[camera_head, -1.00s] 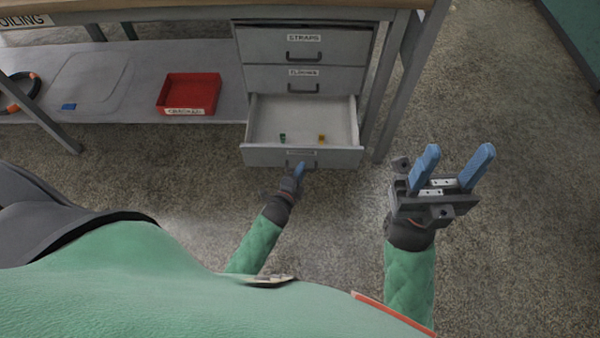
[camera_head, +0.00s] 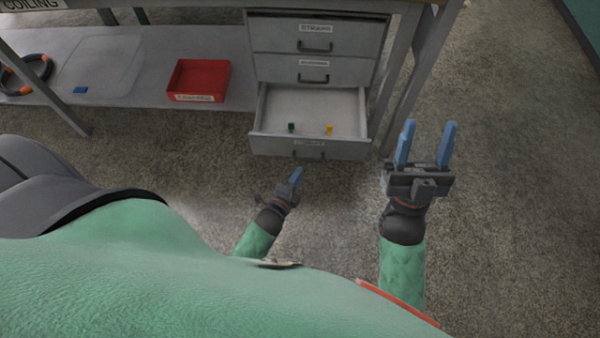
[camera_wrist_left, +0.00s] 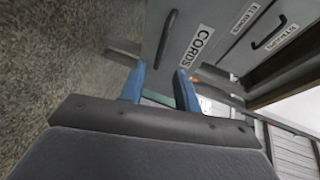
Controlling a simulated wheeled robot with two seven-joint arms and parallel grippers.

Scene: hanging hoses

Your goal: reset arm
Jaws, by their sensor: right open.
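My left gripper (camera_head: 296,174) is in front of the open bottom drawer (camera_head: 310,149), clear of its handle. In the left wrist view its two blue fingers (camera_wrist_left: 160,74) stand apart with nothing held between them. The drawer's front, labelled CORDS (camera_wrist_left: 197,47), and its handle (camera_wrist_left: 167,38) show beyond the fingers. My right gripper (camera_head: 427,130) is open and empty over the floor, right of the drawer unit, with its blue fingers pointing away from me.
A green piece (camera_head: 291,127) and a yellow piece (camera_head: 329,129) stand in the open drawer. Two drawers above are closed. On the lower shelf are a red bin (camera_head: 198,81), a blue piece (camera_head: 81,90) and a coiled hose (camera_head: 22,76). Floor around my grippers is clear.

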